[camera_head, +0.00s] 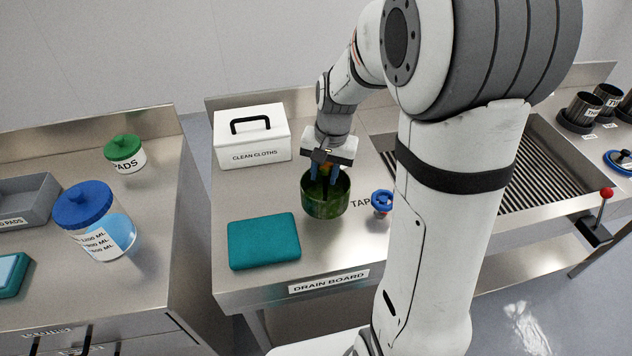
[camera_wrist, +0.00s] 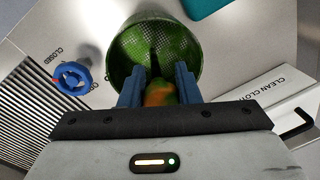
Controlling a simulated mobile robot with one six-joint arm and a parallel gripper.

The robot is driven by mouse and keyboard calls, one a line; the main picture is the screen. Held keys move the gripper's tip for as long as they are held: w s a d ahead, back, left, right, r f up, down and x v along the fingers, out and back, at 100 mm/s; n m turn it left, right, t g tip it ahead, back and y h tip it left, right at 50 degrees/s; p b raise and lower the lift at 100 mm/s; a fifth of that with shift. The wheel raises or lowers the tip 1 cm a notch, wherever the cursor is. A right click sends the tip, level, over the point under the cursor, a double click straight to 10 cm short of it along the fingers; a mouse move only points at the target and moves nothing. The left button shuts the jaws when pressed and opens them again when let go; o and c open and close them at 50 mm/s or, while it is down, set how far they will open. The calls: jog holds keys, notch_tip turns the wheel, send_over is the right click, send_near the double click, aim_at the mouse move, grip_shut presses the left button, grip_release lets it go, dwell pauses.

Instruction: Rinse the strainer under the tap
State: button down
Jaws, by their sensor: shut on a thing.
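The strainer (camera_head: 326,210) is a round basket with a mesh bottom, coated in green with brownish patches. It is upright at the drain board, left of the tap knob; I cannot tell whether it touches the board. In the wrist view the strainer's mesh (camera_wrist: 178,42) faces me. My gripper (camera_head: 326,188) points down into the strainer, its blue fingers shut on an orange and green part of it between the fingertips (camera_wrist: 160,92). The blue tap knob (camera_head: 382,199) has a red mark; in the wrist view the knob (camera_wrist: 72,78) has its red mark toward CLOSED. No spout or water shows.
A teal folded cloth (camera_head: 264,241) lies front left on the drain board (camera_head: 225,285). A white CLEAN CLOTHS box (camera_head: 252,145) stands behind. A slatted grate (camera_head: 515,185) and a red-knobbed lever (camera_head: 606,193) are right. A blue-lidded jar (camera_head: 95,230) stands on the left counter.

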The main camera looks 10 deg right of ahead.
jog(key=shift+a+f, duration=0.15)
jog(key=shift+f, duration=0.75)
jog(key=shift+a+f+p, duration=0.1)
jog(key=shift+f+p, duration=0.2)
jog(key=shift+f, duration=1.4)
jog(key=shift+f, duration=0.1)
jog(key=c, duration=1.1)
grip_release()
